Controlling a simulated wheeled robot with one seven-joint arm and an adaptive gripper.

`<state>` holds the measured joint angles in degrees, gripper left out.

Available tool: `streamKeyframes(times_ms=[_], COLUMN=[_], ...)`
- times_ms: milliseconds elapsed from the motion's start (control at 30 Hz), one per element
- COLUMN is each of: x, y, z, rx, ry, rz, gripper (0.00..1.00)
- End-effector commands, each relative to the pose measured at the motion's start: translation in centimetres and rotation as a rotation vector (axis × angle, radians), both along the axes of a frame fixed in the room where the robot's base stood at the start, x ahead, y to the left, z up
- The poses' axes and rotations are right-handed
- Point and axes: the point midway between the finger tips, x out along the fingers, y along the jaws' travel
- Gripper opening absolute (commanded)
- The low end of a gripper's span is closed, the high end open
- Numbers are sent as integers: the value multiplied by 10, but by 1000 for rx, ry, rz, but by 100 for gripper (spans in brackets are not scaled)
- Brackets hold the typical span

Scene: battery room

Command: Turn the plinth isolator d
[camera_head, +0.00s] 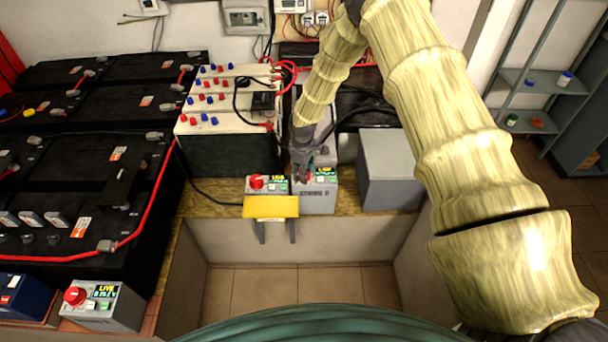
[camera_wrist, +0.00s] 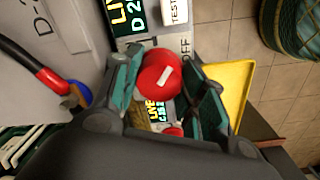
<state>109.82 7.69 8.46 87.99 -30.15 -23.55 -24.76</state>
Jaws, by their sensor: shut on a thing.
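The plinth isolator d is a grey box (camera_head: 318,202) lettered "STRING D" on its front, standing on the wooden ledge. Its red knob (camera_wrist: 158,70), with a white mark, sits between the green finger pads of my gripper (camera_wrist: 165,88) in the wrist view. My gripper (camera_head: 302,172) comes down on the box from above and is shut on the knob. A lit "LIVE" display (camera_wrist: 120,15) and the word "OFF" show beside the knob. In the head view my gripper hides most of the knob.
A similar isolator with a red knob (camera_head: 257,182) stands close on the left, behind a yellow plate (camera_head: 270,207). A plain grey box (camera_head: 389,172) stands at right. Another isolator (camera_head: 103,305) is at lower left. Black batteries (camera_head: 75,250) and cables fill the left.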

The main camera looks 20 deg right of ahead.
Motion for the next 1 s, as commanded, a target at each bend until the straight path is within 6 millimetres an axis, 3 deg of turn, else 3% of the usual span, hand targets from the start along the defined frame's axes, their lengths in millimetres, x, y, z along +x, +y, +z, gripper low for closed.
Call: streamKeyframes(times_ms=[600, 1000], x=[0, 1], y=[0, 0], z=[-2, 0], rx=[-2, 0], ry=[-1, -1], rz=[-577, -849], gripper=[17, 17])
